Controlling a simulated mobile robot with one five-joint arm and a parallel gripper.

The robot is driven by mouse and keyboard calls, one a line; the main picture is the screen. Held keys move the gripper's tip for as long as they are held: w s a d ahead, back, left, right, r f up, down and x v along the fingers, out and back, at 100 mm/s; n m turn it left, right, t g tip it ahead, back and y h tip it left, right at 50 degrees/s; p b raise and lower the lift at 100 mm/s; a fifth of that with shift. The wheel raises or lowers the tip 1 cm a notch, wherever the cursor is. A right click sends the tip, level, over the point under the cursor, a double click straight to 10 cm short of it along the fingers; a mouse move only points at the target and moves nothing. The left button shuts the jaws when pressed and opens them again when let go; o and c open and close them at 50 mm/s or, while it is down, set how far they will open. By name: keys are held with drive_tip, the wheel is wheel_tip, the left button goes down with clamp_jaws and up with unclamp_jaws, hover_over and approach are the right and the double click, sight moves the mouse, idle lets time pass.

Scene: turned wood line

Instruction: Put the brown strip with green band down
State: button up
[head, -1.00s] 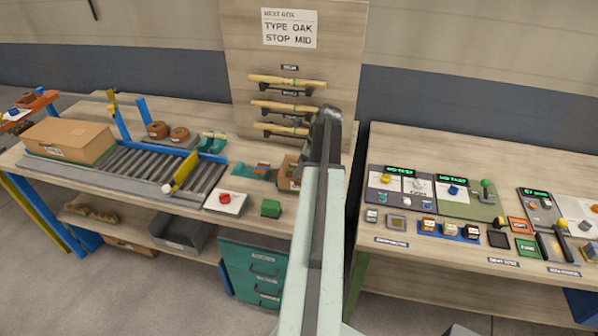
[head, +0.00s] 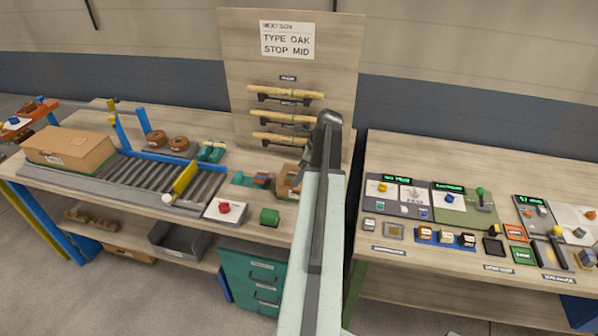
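My arm rises through the middle of the head view and its dark upper joint stands in front of the gap between the two benches. My gripper is hidden behind the arm, so I cannot see whether it holds anything. I cannot pick out a brown strip with a green band for certain. A small brown block (head: 262,180) lies beside a green piece on the left bench (head: 318,215). A brown box-like thing (head: 287,178) stands just left of my arm, partly covered.
A roller conveyor (head: 150,180) with a cardboard box (head: 70,148) takes up the left bench. A red button box (head: 225,209) and a green block (head: 270,217) stand near its front edge. A board (head: 235,70) holds several pale turned pieces. The right bench (head: 400,150) carries test panels.

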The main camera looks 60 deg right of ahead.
drive_tip(key=p+v, duration=0.7)
drive_tip(key=v, duration=0.2)
drive_tip(key=shift+r+p, duration=0.3)
drive_tip(key=shift+r, duration=0.05)
drive_tip(key=w+a+n+g, duration=0.1)
drive_tip(key=w+a+n, duration=0.45)
drive_tip(key=a, duration=0.45)
drive_tip(key=w+a+f+n+g, duration=0.1)
drive_tip(key=w+a+n, duration=0.5)
drive_tip(key=a, duration=0.4)
drive_tip(key=w+a+n+g, duration=0.1)
drive_tip(key=w+a+n, duration=0.3)
drive_tip(key=w+a, duration=0.5)
drive_tip(key=s+a+n+g+h, duration=0.1)
drive_tip(key=a+n, duration=1.5)
drive_tip(key=a, duration=1.5)
drive_tip(key=shift+a+f+n+h, duration=0.2)
drive_tip(key=shift+f+n+h, duration=0.1)
drive_tip(key=shift+f+n, duration=0.1)
